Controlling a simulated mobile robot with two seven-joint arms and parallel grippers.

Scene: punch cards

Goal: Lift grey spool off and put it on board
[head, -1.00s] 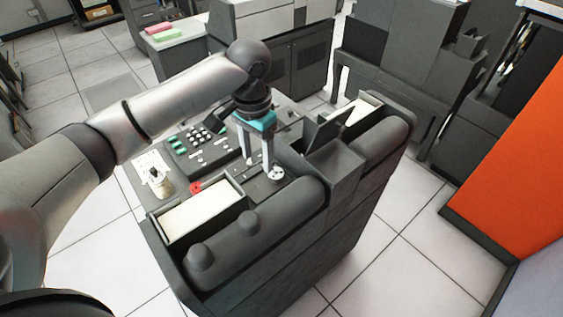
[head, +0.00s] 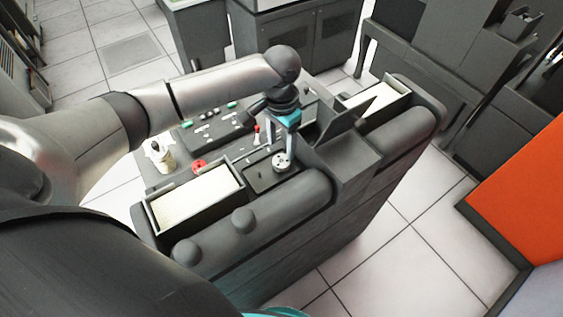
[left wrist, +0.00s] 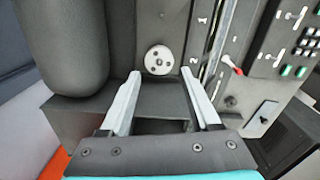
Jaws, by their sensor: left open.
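The grey spool (head: 283,161), a pale round disc with small dark holes, stands on a dark recessed tray (head: 262,178) of the card machine. It also shows in the left wrist view (left wrist: 158,60), just beyond the two fingertips. My left gripper (head: 290,157) points down over the spool; its fingers line up nearly one behind the other in the head view. In the left wrist view (left wrist: 160,76) the fingers are apart with nothing held between them. Whether the tips touch the spool I cannot tell. Which surface is the board is not clear; a dark panel bears the labels 1 and 2 (left wrist: 198,40).
A tray of cream cards (head: 195,198) lies left of the spool, with a red part (head: 199,165) and a cream fitting (head: 160,155) behind it. A rounded dark bar (head: 270,215) edges the front. A slanted plate (head: 340,118) rises right of my gripper.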

